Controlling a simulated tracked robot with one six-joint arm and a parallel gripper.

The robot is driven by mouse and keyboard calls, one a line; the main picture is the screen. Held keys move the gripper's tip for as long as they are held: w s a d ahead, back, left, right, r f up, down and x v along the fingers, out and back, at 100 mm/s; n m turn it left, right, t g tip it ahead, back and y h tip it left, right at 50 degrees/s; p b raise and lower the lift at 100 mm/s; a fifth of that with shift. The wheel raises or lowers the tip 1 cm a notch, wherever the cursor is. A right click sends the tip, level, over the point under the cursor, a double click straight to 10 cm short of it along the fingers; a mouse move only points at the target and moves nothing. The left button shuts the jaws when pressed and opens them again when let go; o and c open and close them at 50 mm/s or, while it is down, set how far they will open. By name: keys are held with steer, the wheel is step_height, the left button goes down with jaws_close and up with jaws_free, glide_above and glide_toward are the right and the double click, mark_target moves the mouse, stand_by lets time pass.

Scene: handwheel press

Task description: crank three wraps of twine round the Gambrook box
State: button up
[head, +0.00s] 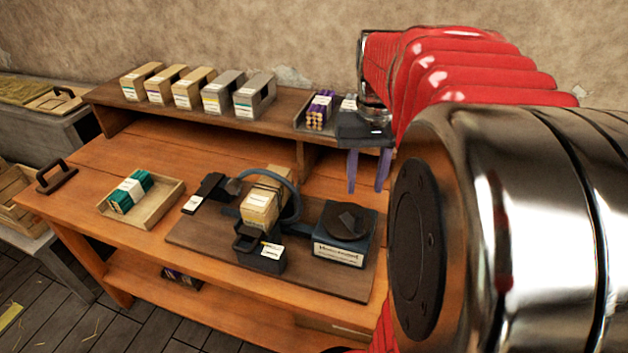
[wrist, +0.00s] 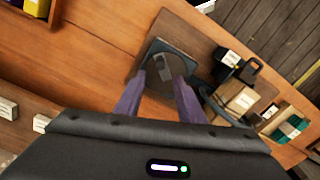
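A tan box (head: 262,203) stands inside a blue-grey ring (head: 297,194) on a dark board on the bench; its label is too small to read. The box also shows in the wrist view (wrist: 237,100). Right of it is a blue-grey crank unit (head: 345,232) with a dark round top and raised handle, also in the wrist view (wrist: 165,66). My gripper (head: 367,188) points down above and behind the crank unit, purple fingers apart with nothing between them. In the wrist view my gripper (wrist: 158,84) frames the crank top, apart from it. I cannot make out twine wraps.
A black handled block (head: 262,254) stands in front of the box. A tray (head: 165,210) holds a teal bundle at left. Several boxes (head: 188,87) and a purple bundle (head: 319,110) stand on the back shelf. My arm hides the bench's right side.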

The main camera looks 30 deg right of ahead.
mark_target(360, 214)
step_height(360, 214, down, 13)
steer(key=shift+r, duration=0.2)
stand_by(0.3)
steer(key=shift+c, duration=0.2)
jaws_close()
